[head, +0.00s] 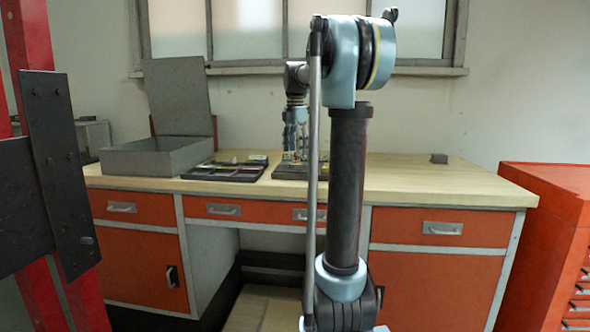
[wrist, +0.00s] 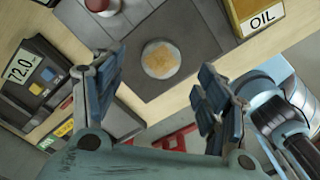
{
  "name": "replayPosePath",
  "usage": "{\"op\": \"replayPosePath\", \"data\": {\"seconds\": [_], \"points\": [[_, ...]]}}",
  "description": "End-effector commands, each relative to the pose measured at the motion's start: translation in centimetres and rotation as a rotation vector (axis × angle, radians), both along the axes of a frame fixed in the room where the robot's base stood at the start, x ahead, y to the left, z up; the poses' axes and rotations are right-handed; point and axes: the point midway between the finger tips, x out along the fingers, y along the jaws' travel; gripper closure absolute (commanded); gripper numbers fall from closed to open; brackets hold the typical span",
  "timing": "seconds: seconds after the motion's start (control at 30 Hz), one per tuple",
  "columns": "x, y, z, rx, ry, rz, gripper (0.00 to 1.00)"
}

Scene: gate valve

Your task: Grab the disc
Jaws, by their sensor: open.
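The disc (wrist: 159,59) shows in the wrist view as a small round plate with a pale rim and a tan, rough-looking middle. It lies on a dark grey board (wrist: 185,25). My gripper (wrist: 160,68) is open, with one blue-padded finger to the left of the disc and one to the right in the picture. Nothing is between the pads that I can see held. In the head view my gripper (head: 295,143) points down over the dark board (head: 288,174) on the workbench. The disc cannot be made out there.
A yellow box marked OIL (wrist: 257,14) stands at the board's upper right in the wrist view. The workbench (head: 400,185) has a grey open box (head: 155,158) at left and free room at right.

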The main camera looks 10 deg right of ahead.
Motion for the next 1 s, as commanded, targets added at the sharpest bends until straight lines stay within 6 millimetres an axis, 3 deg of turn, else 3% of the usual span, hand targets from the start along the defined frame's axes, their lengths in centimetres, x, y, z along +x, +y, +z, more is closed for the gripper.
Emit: {"op": "replayPosePath", "data": {"seconds": [0.4, 0.67, 0.7, 0.93, 1.0], "points": [[-0.2, 0.1, -4.7, 0.000, 0.000, 0.000, 0.32], [-0.2, 0.1, -5.0, 0.000, 0.000, 0.000, 0.32], [-0.2, 0.1, -5.0, 0.000, 0.000, 0.000, 0.35], [-0.2, 0.1, -5.0, 0.000, 0.000, 0.000, 0.87], [-0.2, 0.1, -5.0, 0.000, 0.000, 0.000, 0.92]]}}
